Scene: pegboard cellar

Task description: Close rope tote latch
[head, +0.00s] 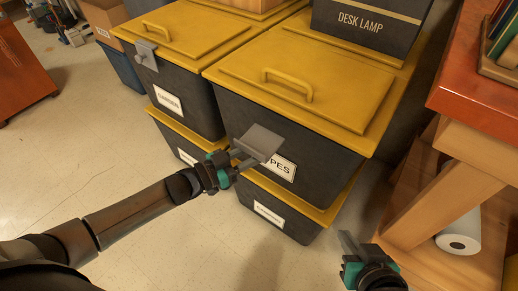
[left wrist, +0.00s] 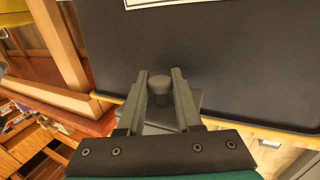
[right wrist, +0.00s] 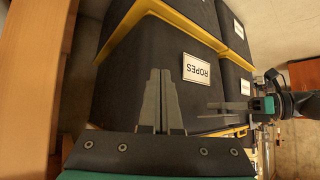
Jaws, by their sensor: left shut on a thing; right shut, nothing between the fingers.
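The rope tote is a black bin with a yellow lid (head: 300,75), which lies on top of it. Its white label (head: 283,168) is partly hidden in the head view and reads ROPES in the right wrist view (right wrist: 197,70). The grey latch plate (head: 260,141) is at the front wall below the lid rim, seeming to stick outward. My left gripper (head: 238,160) is shut on the latch's grey knob (left wrist: 160,84), with a finger on each side. My right gripper (head: 347,243) is shut and empty, low in front of the tote's right side.
A matching tote with a grey latch (head: 146,55) stands to the left. More totes are stacked beneath both. A dark DESK LAMP box (head: 365,25) sits behind the rope tote's lid. A wooden bench (head: 480,100) and a white roll (head: 459,235) stand at the right. The floor in front is clear.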

